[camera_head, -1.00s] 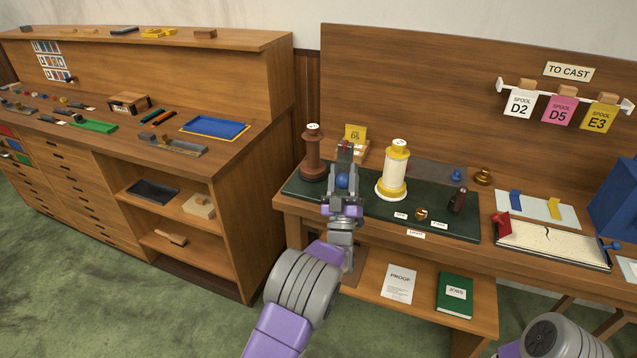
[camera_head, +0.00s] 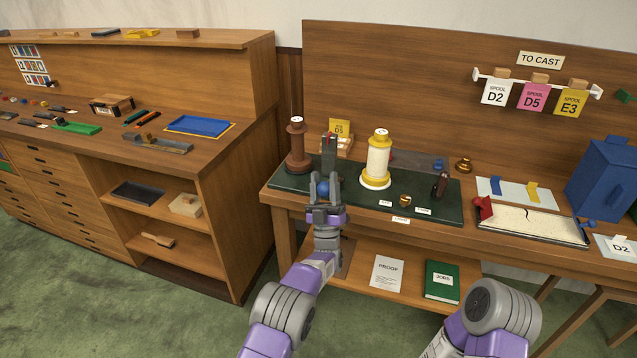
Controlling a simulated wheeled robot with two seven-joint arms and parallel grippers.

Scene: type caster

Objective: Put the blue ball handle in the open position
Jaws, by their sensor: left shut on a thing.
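The blue ball handle (camera_head: 323,188) is at the front edge of the green mat (camera_head: 288,182) on the right bench. It sits in front of a dark upright post (camera_head: 329,153) with a red mark. My left gripper (camera_head: 324,184) is shut on the ball, one finger on each side. The fingers hide the link between ball and post, so I cannot tell the handle's exact angle. My right arm (camera_head: 490,315) shows at the lower right, but its gripper is out of view.
A brown spool (camera_head: 297,147) stands left of the post and a cream and yellow spool (camera_head: 377,160) right of it, both close. A small dark-handled tool (camera_head: 441,184) stands further right. A shelf (camera_head: 350,268) lies below the bench.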

